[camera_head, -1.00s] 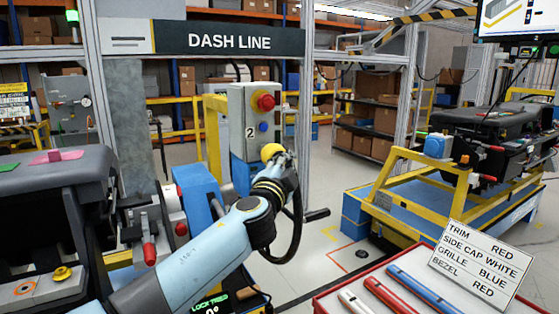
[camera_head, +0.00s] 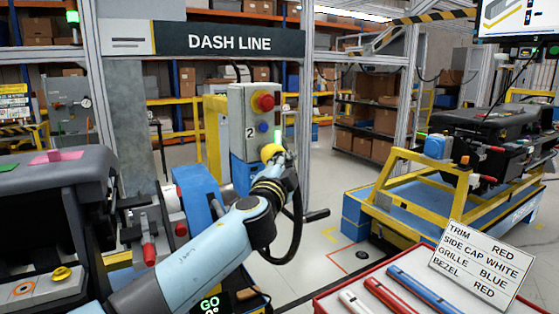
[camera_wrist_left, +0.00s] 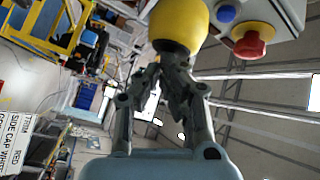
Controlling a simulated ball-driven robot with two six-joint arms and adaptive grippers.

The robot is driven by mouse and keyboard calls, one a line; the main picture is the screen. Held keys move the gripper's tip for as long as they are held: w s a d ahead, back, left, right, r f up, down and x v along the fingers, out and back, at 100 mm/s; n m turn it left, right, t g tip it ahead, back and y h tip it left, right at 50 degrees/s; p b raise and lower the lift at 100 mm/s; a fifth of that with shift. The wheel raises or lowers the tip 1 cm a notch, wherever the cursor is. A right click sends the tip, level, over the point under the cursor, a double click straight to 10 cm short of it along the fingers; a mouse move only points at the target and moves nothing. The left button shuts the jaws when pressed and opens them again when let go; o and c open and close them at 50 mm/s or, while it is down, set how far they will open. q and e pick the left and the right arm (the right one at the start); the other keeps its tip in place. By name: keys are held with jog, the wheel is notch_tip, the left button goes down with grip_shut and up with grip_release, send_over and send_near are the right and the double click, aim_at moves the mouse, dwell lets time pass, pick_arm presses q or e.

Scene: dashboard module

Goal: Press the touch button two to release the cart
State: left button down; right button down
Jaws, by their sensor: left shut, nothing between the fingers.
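The grey box marked 2 (camera_head: 238,112) stands upright on a blue post in the middle of the head view. It carries a red knob on a yellow collar (camera_head: 264,102), a small blue button (camera_head: 263,127) and a yellow domed touch button (camera_head: 271,151) low down. My left gripper (camera_head: 284,160) is shut and empty, with its tips at the dome. In the left wrist view the fingers (camera_wrist_left: 171,80) are just below the yellow dome (camera_wrist_left: 180,22); exact contact is hard to tell. My right gripper is out of view.
A small display (camera_head: 211,303) reads GO. The yellow-framed cart (camera_head: 385,205) with a dark dashboard (camera_head: 490,125) stands at right. A red-edged tray (camera_head: 335,292) with coloured bars and a card (camera_head: 482,262) is at front right. Clear floor lies between.

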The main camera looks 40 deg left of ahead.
pick_arm(q)
jog(key=shift+s+d, duration=0.25)
jog(key=shift+d, duration=0.3)
jog(key=shift+s+d+b, duration=0.1)
jog(key=shift+s+d, duration=0.2)
jog(key=shift+d, duration=0.45)
jog(key=shift+s+d+b, duration=0.15)
jog(key=shift+s+d, duration=0.2)
jog(key=shift+d, duration=0.45)
jog(key=shift+s+d+b, duration=0.1)
jog(key=shift+s+d, duration=0.2)
jog(key=shift+d, duration=0.45)
